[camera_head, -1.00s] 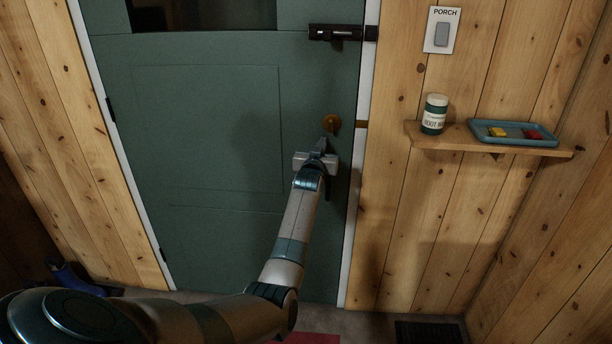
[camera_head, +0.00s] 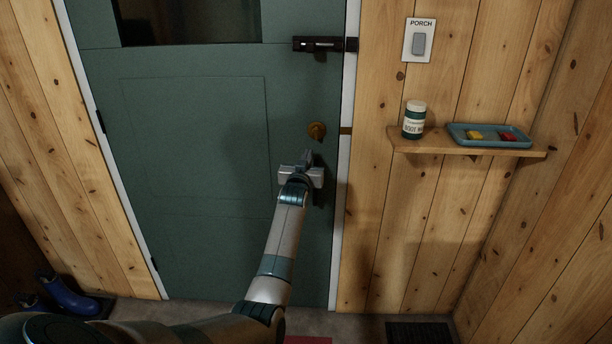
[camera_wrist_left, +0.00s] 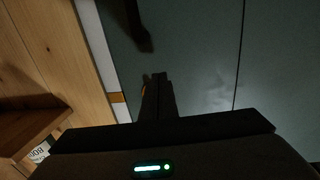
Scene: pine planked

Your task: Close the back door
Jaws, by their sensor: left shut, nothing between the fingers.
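The green back door (camera_head: 200,150) fills the middle of the head view and looks flush, or nearly so, with its white frame on the right side. A brass knob (camera_head: 317,130) sits near its right edge. A dark bolt (camera_head: 318,44) is mounted higher up, with its keeper (camera_head: 351,45) on the frame; I cannot tell whether it is engaged. My left gripper (camera_head: 306,157) is shut and empty, just below the knob, at or close to the door face; contact is unclear. In the left wrist view its shut fingers (camera_wrist_left: 158,95) point at the door (camera_wrist_left: 200,60), mostly hiding the knob.
Right of the door a wooden shelf (camera_head: 430,148) holds a jar (camera_head: 414,120) and a blue tray (camera_head: 490,143). A porch switch (camera_head: 418,42) is above. Blue boots (camera_head: 70,296) stand at lower left. A dark floor vent (camera_head: 418,333) lies at lower right.

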